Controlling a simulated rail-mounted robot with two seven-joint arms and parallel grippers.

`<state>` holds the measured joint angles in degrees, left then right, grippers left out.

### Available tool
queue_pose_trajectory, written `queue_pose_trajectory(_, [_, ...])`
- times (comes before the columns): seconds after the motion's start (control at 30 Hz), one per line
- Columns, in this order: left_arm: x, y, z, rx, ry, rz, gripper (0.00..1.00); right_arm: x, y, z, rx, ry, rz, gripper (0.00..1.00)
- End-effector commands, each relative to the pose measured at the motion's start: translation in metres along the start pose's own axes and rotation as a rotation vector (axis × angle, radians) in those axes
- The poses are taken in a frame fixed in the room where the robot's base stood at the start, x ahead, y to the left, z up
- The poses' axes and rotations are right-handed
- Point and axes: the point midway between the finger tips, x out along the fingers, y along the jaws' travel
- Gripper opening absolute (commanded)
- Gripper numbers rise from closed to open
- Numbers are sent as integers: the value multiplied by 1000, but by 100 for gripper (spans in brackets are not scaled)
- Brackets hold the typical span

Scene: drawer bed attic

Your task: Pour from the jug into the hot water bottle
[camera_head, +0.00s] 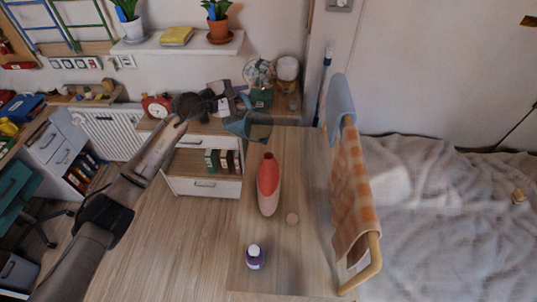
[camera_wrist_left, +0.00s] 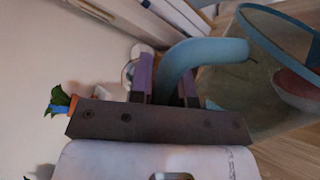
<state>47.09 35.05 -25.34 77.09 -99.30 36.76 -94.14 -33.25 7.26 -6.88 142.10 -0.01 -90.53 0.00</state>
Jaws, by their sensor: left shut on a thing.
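The jug (camera_head: 260,131), clear grey with a blue rim and handle, is at the far end of the wooden table (camera_head: 300,165). My left gripper (camera_head: 222,108) is at its left side, shut on the blue handle, which shows between the fingers in the left wrist view (camera_wrist_left: 192,52). I cannot tell whether the jug touches the table. My right gripper is not in view.
An orange checked cloth (camera_head: 352,190) hangs on a rail along the right edge. A drawer unit (camera_head: 203,187) stands left of the table.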

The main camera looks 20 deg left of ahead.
Motion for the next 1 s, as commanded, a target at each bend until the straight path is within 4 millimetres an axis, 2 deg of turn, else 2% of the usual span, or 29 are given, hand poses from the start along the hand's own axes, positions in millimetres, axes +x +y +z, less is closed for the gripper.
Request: queue_pose_trajectory(1.0, [-1,4,10,60,11,1,0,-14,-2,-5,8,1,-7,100])
